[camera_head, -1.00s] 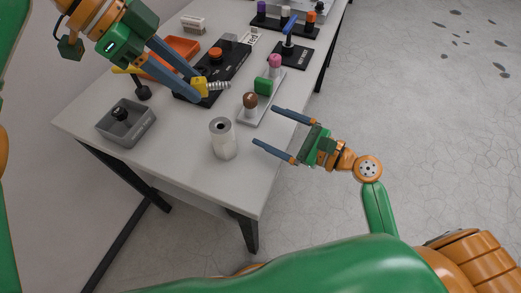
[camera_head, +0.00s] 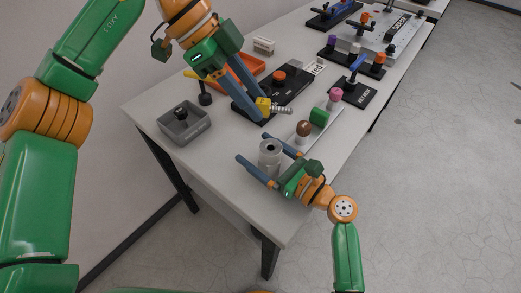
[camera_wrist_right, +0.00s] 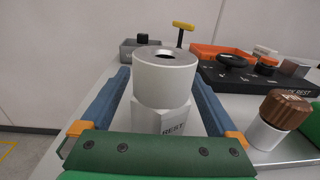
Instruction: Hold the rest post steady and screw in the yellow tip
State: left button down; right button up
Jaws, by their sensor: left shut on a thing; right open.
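The rest post (camera_head: 270,157) is a pale grey upright cylinder with a dark hole in its top, standing on the table near its front edge. In the right wrist view the post (camera_wrist_right: 164,82) stands on a squared base lettered "REST". My right gripper (camera_head: 254,149) is open, with its blue fingers on either side of the post; I cannot tell whether either touches it. My left gripper (camera_head: 259,108) is shut on the yellow tip (camera_head: 263,103), whose silver threaded shank (camera_head: 281,110) points right, farther back than the post. The tip's gripped sides are hidden.
A grey tray (camera_head: 183,138) with a black knob is left of the post. A pale rail (camera_head: 293,141) with brown, green and pink pieces lies close on the right. A black board (camera_head: 297,87) and orange tray (camera_head: 247,69) are behind.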

grip_shut()
dwell(0.5)
